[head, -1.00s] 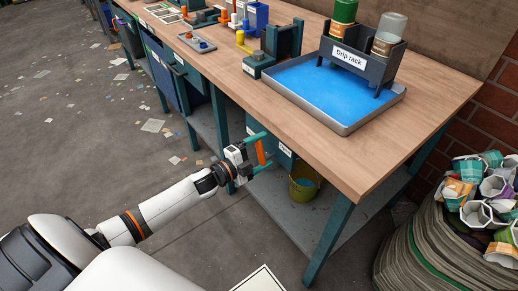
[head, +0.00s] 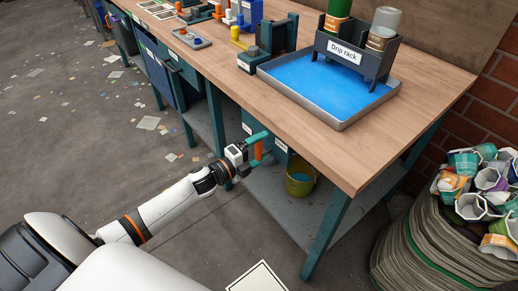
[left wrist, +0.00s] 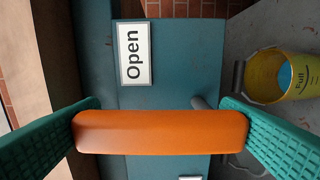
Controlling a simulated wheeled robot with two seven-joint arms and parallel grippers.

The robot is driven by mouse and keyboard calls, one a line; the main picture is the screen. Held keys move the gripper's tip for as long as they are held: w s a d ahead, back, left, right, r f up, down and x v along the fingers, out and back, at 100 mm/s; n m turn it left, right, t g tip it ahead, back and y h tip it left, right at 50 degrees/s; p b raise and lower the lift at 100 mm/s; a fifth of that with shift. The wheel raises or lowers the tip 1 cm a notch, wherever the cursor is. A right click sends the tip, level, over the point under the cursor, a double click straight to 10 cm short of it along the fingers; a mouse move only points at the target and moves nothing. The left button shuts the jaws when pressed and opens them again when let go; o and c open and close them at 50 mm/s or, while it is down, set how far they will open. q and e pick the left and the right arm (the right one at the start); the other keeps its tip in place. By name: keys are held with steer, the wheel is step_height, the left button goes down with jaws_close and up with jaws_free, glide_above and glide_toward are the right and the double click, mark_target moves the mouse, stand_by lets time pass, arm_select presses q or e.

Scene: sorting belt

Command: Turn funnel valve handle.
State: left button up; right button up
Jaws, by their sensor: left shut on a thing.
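An orange handle (head: 258,151) is under the bench's front edge. In the left wrist view the orange handle (left wrist: 160,132) lies crosswise as a bar, with one end at each green finger. My left gripper (head: 256,152) is shut on it. Behind the handle is a teal panel (left wrist: 160,95) with a white "Open" label (left wrist: 133,54), which reads sideways. The funnel itself cannot be made out. My right gripper is not in view.
The wooden bench top (head: 300,135) hangs over the handle. A yellow bucket (head: 300,180) with blue content stands on the lower shelf (head: 270,190); in the left wrist view the bucket (left wrist: 268,85) reads "Full". A blue tray (head: 345,112) holds the drip rack. Stacked cups (head: 475,190) are at right.

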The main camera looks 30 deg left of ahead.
arm_select(q)
steer(key=shift+f, duration=0.1)
steer(key=o, duration=1.2)
steer(key=v, duration=1.2)
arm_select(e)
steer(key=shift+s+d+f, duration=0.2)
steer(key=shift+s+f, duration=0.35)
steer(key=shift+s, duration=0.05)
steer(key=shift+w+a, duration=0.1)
